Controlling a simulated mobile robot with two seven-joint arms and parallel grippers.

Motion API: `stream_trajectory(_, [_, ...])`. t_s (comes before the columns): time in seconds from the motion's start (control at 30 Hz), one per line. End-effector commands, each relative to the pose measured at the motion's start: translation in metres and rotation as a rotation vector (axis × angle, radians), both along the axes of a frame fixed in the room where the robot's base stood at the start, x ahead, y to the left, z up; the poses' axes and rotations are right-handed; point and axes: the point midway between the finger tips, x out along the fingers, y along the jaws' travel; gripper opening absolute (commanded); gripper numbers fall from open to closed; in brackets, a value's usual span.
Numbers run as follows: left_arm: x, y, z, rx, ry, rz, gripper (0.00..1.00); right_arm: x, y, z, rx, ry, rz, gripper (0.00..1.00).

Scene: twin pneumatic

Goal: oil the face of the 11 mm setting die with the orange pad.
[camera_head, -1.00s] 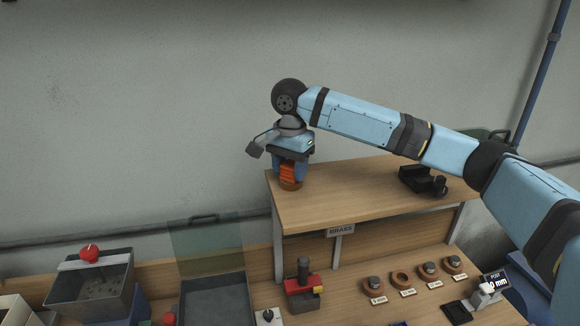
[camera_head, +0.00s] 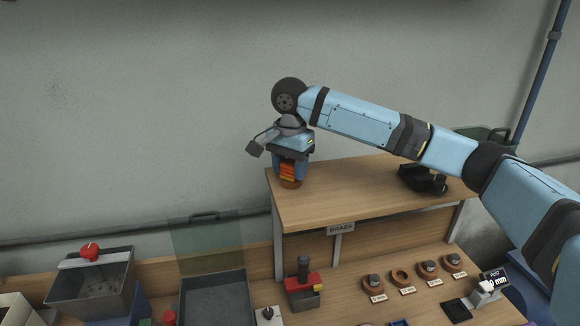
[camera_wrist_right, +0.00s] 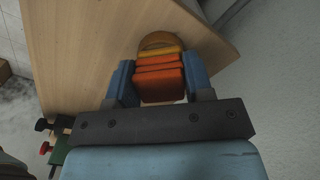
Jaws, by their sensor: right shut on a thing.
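My right gripper (camera_head: 290,172) is at the left end of the raised wooden shelf, pointing down. Its blue fingers are shut on the orange pad (camera_wrist_right: 161,82), a ridged orange block with a yellow strip. A round brown base (camera_head: 290,184) is directly below the pad on the shelf; its tan rim (camera_wrist_right: 160,41) shows in the right wrist view. I cannot tell whether pad and base touch. Several setting dies in round brown holders stand in a row on the lower bench, such as this die (camera_head: 374,280). My left gripper is not in view.
A black fixture (camera_head: 422,179) stands on the right of the shelf (camera_head: 360,188). The shelf's middle is clear.

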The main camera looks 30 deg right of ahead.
Motion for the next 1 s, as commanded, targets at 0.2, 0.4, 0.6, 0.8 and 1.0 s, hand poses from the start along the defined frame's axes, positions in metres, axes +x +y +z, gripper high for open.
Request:
stream_trajectory(0.2, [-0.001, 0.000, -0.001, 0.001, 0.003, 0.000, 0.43, -0.001, 0.001, 0.001, -0.001, 0.003, 0.001, 0.28])
stream_trajectory(0.4, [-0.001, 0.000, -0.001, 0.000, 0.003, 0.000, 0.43, 0.000, 0.001, 0.017, 0.000, 0.001, 0.001, 0.28])
stream_trajectory(0.6, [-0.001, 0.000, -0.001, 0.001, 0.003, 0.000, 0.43, 0.000, 0.001, 0.034, 0.000, 0.001, 0.001, 0.28])
stream_trajectory(0.8, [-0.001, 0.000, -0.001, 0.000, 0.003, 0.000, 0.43, 0.000, 0.000, 0.050, 0.000, 0.001, 0.000, 0.28])
stream_trajectory(1.0, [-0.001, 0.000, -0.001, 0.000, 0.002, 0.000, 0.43, 0.000, 0.000, 0.065, 0.000, 0.000, 0.000, 0.28])
